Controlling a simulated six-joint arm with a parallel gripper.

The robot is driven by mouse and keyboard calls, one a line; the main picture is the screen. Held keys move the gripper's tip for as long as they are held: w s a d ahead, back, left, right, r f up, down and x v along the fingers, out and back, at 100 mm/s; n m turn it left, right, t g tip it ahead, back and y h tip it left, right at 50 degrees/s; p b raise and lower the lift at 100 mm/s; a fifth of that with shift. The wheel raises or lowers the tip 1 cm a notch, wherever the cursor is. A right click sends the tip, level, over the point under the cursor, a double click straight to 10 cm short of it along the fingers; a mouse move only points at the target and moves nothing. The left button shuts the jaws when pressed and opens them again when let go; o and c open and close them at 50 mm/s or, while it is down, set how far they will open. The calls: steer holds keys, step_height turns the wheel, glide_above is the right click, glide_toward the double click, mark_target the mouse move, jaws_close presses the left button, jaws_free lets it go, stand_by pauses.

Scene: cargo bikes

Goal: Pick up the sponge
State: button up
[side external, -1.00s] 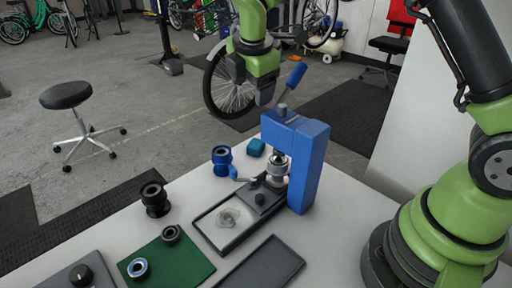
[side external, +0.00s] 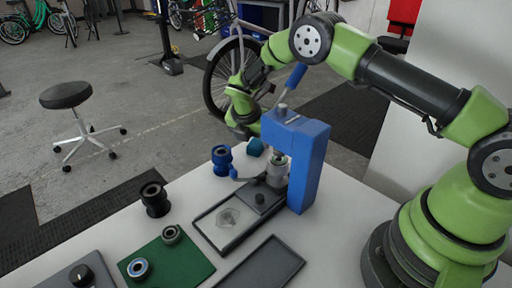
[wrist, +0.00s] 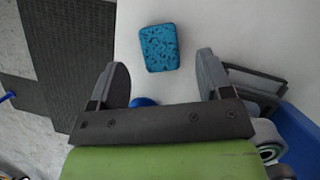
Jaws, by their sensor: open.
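The sponge (wrist: 160,47) is a blue-teal block with dark speckles, lying flat on the white table. In the side view the sponge (side external: 255,147) sits at the table's far edge, just left of the blue press. My gripper (wrist: 163,78) is open and empty in the wrist view. The sponge appears between and beyond the two fingertips, apart from them. In the side view my gripper is beside and behind the press; its fingers are hidden or too small to make out there.
The blue press (side external: 306,165) with its lever stands close to my gripper's right. A blue cup-like part (side external: 222,161) stands left of the sponge. A dark tray (side external: 262,265), a green mat (side external: 180,268) and a black ring part (side external: 154,199) lie nearer. Bare table surrounds the sponge.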

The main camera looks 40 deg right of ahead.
mark_target(256, 143)
steer(key=shift+x, duration=1.6)
steer(key=shift+d, duration=0.1)
steer(key=shift+c, duration=0.4)
steer(key=shift+r, duration=0.1)
steer(key=c, duration=1)
steer(key=shift+r, duration=0.1)
step_height(256, 143, up, 10)
steer(key=shift+f, duration=0.1)
